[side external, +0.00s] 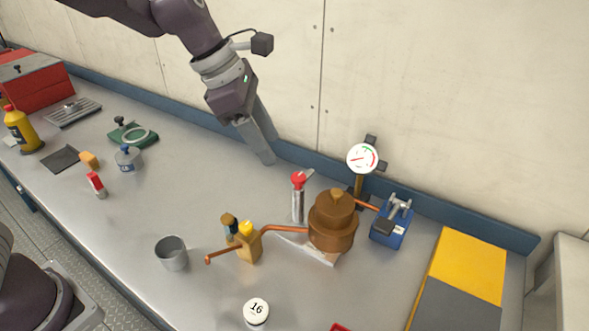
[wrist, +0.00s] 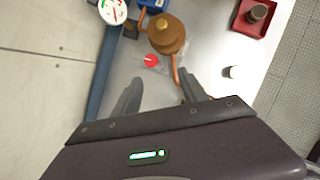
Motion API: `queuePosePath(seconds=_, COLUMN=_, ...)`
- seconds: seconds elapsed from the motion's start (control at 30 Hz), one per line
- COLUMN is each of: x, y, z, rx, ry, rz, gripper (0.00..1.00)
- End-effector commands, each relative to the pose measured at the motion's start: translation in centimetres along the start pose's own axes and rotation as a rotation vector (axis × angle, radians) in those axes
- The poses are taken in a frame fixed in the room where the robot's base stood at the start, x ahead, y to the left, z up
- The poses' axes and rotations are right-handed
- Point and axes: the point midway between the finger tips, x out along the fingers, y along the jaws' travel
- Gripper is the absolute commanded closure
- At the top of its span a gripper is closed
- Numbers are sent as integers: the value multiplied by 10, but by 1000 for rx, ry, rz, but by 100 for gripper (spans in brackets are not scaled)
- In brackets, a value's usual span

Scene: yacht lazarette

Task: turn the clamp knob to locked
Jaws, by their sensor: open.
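A red knob (side external: 298,180), which looks like the clamp knob, tops an upright silver post beside the brown copper pot (side external: 331,225). A small grey piece shows at the knob's right side. In the wrist view the red knob (wrist: 151,61) lies beyond my fingertips, close to the pot (wrist: 167,36). My gripper (side external: 266,158) is open and empty, pointing down above the bench, to the left of and behind the knob and apart from it. Both fingers show in the wrist view (wrist: 160,88) with nothing between them. Any lock marking is too small to read.
A dial gauge (side external: 362,158) and a blue block (side external: 391,222) stand right of the pot. A copper pipe runs left past a yellow-topped fitting (side external: 248,240). A grey cup (side external: 172,253) and a white "16" cap (side external: 256,311) are nearer. The wall stands close behind my gripper.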

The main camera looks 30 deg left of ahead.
Motion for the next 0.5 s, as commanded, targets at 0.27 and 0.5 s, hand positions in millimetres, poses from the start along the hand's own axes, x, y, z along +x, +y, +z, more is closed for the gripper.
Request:
queuePosePath(seconds=0.27, x=51, y=18, z=9, rx=-242, ry=31, rz=33, gripper=50)
queuePosePath(seconds=0.5, x=95, y=19, z=7, rx=-238, ry=31, rz=31, gripper=50)
